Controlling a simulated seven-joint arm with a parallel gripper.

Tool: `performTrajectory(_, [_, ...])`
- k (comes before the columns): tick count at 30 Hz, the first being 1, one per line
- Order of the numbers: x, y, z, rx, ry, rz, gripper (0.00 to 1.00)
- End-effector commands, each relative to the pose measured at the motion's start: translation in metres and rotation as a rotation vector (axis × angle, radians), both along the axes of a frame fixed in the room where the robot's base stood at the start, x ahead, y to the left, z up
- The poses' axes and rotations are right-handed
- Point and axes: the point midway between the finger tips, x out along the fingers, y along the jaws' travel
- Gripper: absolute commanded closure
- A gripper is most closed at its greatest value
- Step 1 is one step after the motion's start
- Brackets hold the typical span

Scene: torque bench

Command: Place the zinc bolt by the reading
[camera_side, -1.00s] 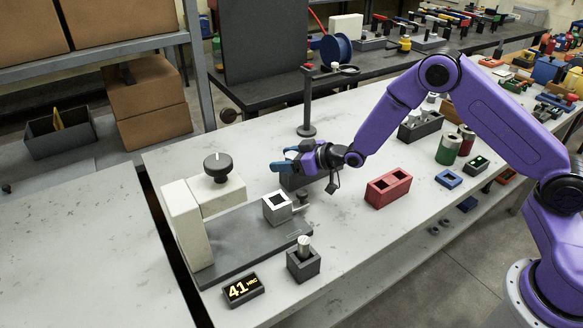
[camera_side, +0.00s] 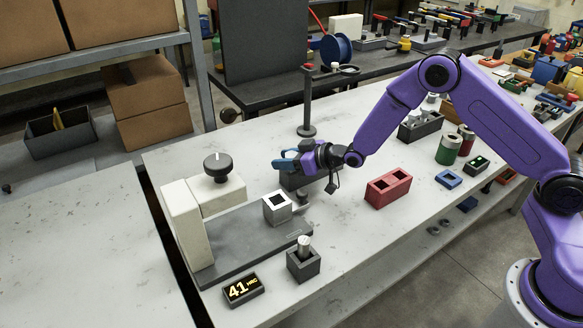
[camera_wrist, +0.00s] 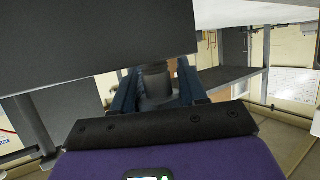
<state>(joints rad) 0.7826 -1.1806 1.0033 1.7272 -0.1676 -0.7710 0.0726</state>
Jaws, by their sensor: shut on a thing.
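My gripper (camera_side: 286,161) is shut on a grey cylindrical piece (camera_wrist: 155,84), which looks like a bolt; its finish is hard to tell. The gripper is above the bench, behind the tester's small silver block (camera_side: 277,208), which has a dark square opening. The hardness tester (camera_side: 190,225) has a pale column, a black knob and a dark base. A silver cylinder (camera_side: 303,243) stands upright in a dark grey square holder (camera_side: 303,264). A red block (camera_side: 388,188) with two dark openings stands to the right.
A dark block (camera_side: 296,181) is below my gripper; a dark surface (camera_wrist: 80,40) fills the wrist view's upper left. A dark post (camera_side: 307,105) rises behind. A dark rack (camera_side: 420,126), green can (camera_side: 451,149) and blue frame (camera_side: 448,178) are right. The bench front is mostly clear.

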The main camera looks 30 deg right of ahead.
Motion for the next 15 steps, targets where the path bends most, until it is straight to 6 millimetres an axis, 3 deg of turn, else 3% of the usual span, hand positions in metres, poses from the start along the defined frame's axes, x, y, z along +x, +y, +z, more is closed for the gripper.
performTrajectory(15, [0.001,0.000,0.018,0.002,-0.003,0.000,1.00])
